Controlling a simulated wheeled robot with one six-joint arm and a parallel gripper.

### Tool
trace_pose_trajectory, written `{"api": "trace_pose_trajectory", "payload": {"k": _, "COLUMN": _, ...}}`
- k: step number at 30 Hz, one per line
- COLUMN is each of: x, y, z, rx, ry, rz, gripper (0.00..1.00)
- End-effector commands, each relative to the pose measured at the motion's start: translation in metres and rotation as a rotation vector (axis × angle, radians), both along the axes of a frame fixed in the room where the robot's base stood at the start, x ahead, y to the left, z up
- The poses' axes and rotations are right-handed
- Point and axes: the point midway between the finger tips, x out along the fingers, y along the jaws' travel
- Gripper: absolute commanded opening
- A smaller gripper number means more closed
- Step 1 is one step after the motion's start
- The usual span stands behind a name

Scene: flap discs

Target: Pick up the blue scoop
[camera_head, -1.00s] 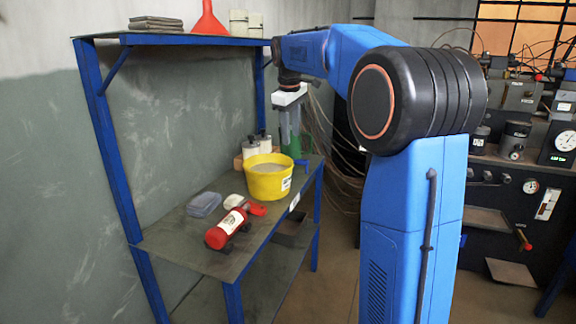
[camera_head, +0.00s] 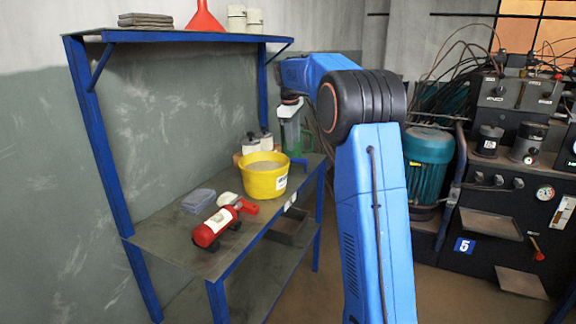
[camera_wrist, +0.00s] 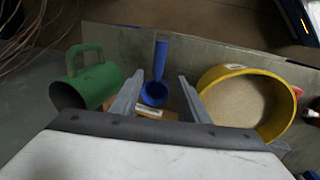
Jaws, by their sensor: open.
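The blue scoop (camera_wrist: 155,92) shows in the wrist view, with its round cup nearer and its straight handle pointing away toward the shelf edge. It lies between the green mug-like can and the yellow bucket. My gripper (camera_wrist: 157,85) is open and empty, with its two grey fingers apart on either side of the scoop. I cannot tell the height gap between fingers and scoop. In the head view my gripper (camera_head: 290,135) points down above the far end of the shelf; only a small blue bit of the scoop (camera_head: 301,161) shows beside the bucket.
A yellow bucket (camera_wrist: 213,78) of pale grains stands close right of the scoop. A green can with a handle (camera_wrist: 98,82) lies close left.

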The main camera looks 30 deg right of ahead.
Motion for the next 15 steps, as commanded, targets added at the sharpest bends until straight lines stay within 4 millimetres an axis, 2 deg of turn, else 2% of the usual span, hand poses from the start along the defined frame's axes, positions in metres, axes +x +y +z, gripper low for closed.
{"api": "trace_pose_trajectory", "payload": {"k": 6, "x": 0.004, "y": -0.005, "z": -0.036, "rx": 0.0, "ry": 0.001, "rz": 0.0, "gripper": 0.41}}
{"api": "trace_pose_trajectory", "payload": {"k": 15, "x": 0.007, "y": -0.008, "z": -0.055, "rx": 0.0, "ry": -0.001, "rz": 0.0, "gripper": 0.41}}
